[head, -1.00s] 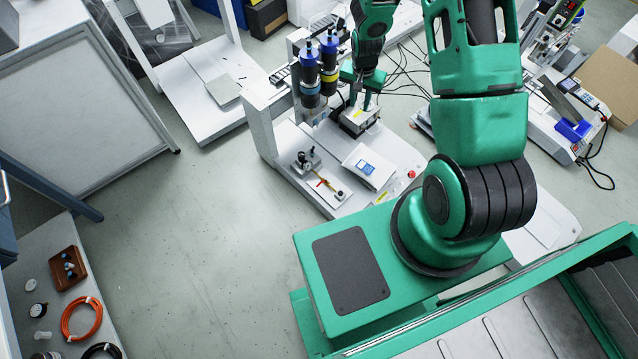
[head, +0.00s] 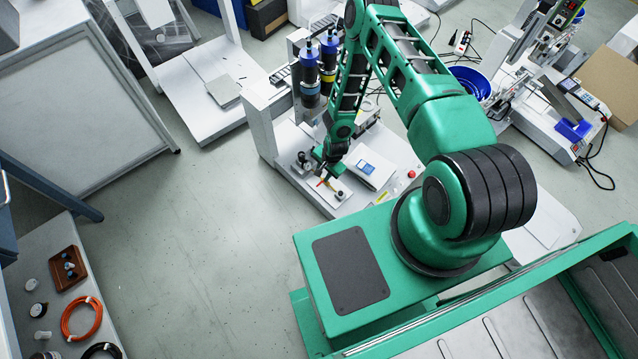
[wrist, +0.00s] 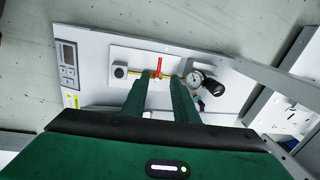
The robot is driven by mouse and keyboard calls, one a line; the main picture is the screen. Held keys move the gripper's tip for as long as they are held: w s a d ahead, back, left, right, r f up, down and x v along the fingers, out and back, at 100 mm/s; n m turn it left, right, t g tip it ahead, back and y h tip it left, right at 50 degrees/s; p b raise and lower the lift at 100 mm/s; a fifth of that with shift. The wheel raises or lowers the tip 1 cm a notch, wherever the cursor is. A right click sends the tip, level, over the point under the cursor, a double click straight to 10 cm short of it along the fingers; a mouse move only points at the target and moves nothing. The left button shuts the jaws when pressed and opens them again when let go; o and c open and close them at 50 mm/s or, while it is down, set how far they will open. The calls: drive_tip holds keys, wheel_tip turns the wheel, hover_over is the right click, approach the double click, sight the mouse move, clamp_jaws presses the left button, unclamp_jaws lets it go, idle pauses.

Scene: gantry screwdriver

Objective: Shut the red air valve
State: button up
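The red air valve handle (wrist: 159,66) shows in the wrist view on a white plate, standing roughly crosswise to a thin yellow pipe (wrist: 143,74). In the head view the red handle (head: 320,183) lies at the front of the white gantry machine, just below my fingers. My gripper (wrist: 158,84) is open, its two green fingers spread with a gap between them. In the wrist view the handle shows beyond the gap between the fingertips; I cannot tell whether they touch it. In the head view my gripper (head: 326,170) hangs over the valve plate.
A round gauge (wrist: 197,78) sits close right of the right finger. A grey knob block (wrist: 120,70) is at the pipe's left end. Two screwdriver spindles (head: 329,65) stand behind. Floor left of the machine is clear.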

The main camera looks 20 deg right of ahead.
sight(319, 184)
drive_tip(key=f, duration=0.3)
drive_tip(key=w+f, duration=0.1)
drive_tip(key=f, duration=0.6)
drive_tip(key=shift+w+a, duration=0.35)
drive_tip(key=shift+a, duration=0.05)
clamp_jaws()
